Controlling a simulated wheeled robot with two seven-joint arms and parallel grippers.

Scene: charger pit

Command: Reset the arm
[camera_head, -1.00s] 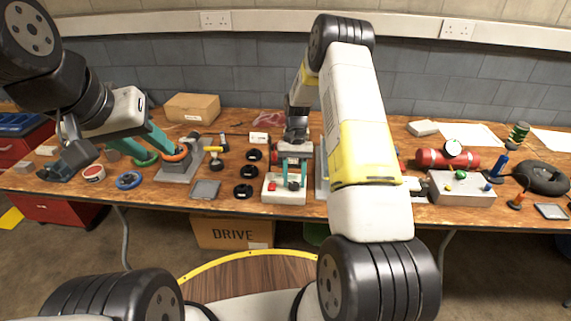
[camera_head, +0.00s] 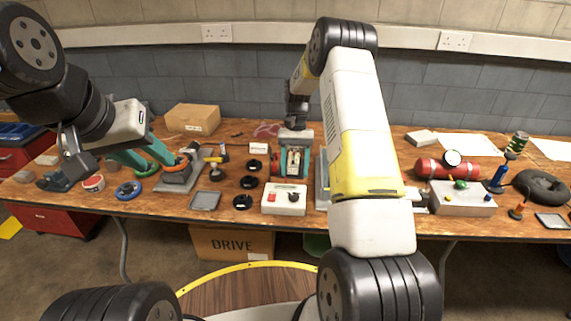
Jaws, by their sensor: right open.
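My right gripper (camera_head: 291,165) hangs above the back middle of the wooden workbench (camera_head: 225,222). Its teal fingers stand apart with a gap between them and nothing seen held. It is behind and above a white control box (camera_head: 283,202) with a red button and a dark knob. My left gripper (camera_head: 152,160) reaches in at the left, its teal fingers spread apart. Contact there cannot be told. My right forearm hides part of the bench right of centre.
A cardboard box (camera_head: 193,118) stands at the back left. Black rings (camera_head: 249,182) and a grey pad (camera_head: 205,201) lie left of the control box. The wall is close behind the bench.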

